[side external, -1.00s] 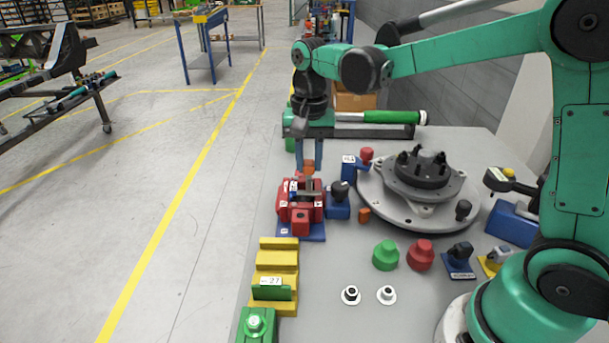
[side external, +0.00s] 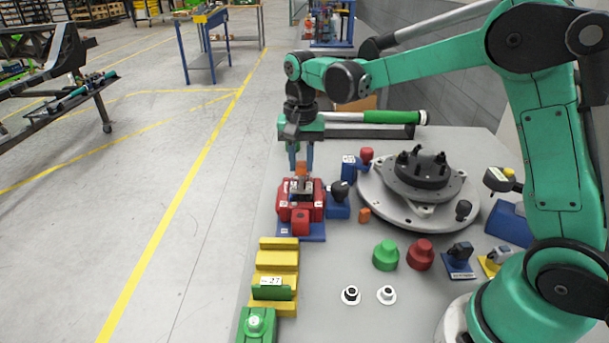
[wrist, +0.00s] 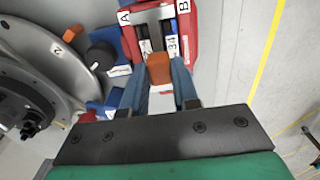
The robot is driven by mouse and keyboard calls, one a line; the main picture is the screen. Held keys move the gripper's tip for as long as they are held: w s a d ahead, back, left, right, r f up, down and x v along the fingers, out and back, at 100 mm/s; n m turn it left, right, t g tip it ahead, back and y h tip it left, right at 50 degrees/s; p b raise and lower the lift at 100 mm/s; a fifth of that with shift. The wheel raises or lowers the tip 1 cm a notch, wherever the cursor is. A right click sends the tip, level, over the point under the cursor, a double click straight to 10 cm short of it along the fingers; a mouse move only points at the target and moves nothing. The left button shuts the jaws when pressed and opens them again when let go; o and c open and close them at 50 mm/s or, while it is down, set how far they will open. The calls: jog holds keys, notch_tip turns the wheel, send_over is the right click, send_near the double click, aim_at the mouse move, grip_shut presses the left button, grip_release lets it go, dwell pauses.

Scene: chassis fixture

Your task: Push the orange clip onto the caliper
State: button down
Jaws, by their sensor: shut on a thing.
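The caliper is a red block (side external: 287,211) on a blue base (side external: 315,236), left of centre in the side external view. It also shows at the top of the wrist view (wrist: 186,38), with grey metal parts in its middle. My gripper (side external: 302,163) points down above the caliper and is shut on the small orange clip (side external: 301,170). In the wrist view the clip (wrist: 159,69) sits between my two blue fingertips, over the near end of the caliper's middle. I cannot tell whether the clip touches the caliper.
A blue block with a black knob (side external: 338,204) stands close to the caliper's right. The grey round hub (side external: 395,205) lies farther right. Another orange piece (side external: 364,215) lies between them. A yellow stepped rack (side external: 277,258) stands in front. The table's left edge is near.

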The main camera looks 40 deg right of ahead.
jog(key=shift+f, duration=0.25)
jog(key=shift+f, duration=0.4)
jog(key=shift+f, duration=0.7)
dwell(0.8)
jog(key=c, duration=1)
grip_release()
jog(key=shift+r, duration=1.5)
jog(key=o, duration=0.6)
jog(key=shift+c, duration=0.2)
